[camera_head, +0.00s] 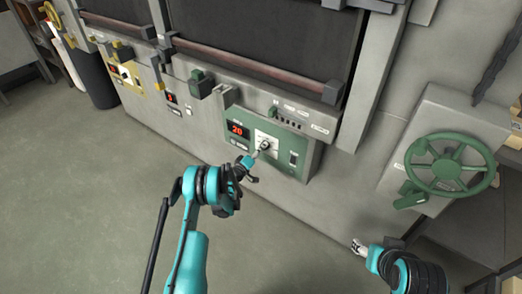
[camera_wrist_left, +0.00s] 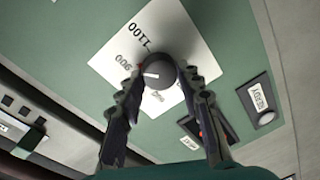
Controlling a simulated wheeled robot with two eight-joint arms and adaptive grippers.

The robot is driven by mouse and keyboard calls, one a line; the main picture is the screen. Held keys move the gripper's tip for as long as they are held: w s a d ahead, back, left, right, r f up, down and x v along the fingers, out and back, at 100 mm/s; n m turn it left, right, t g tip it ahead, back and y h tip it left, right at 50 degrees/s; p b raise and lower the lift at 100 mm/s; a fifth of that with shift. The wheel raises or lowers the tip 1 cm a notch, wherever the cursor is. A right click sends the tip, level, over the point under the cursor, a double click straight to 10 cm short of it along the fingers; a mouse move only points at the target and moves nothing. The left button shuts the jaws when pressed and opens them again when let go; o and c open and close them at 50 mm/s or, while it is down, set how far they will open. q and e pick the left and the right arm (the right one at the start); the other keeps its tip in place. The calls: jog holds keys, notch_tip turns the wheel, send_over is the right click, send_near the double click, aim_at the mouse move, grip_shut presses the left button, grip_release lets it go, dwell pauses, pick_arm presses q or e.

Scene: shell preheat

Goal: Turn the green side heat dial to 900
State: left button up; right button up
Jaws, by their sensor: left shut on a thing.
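The green panel (camera_head: 285,157) on the furnace front carries a dark round heat dial (camera_head: 265,145) on a white scale plate. The red display (camera_head: 237,129) beside it reads 20. My left gripper (camera_head: 258,152) is at the dial. In the left wrist view, my left gripper (camera_wrist_left: 160,82) is shut on the dial (camera_wrist_left: 158,70), one finger on each side. The white scale plate (camera_wrist_left: 180,35) shows 1100 and 900; another label is partly hidden. The dial's white mark points left in that view; its exact setting is unclear. My right gripper (camera_head: 358,247) is low at right, away from the panel.
A green handwheel (camera_head: 449,163) on a grey box stands at the right. A yellow panel (camera_head: 126,75) with its own dial is at the far left. The floor (camera_head: 90,200) in front is clear.

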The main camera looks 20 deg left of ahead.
pick_arm(q)
jog(key=o, duration=1.2)
jog(key=shift+c, duration=0.2)
jog(key=v, duration=0.7)
jog(key=shift+s, duration=0.15)
jog(key=shift+a, duration=0.15)
jog(key=shift+r, duration=0.1)
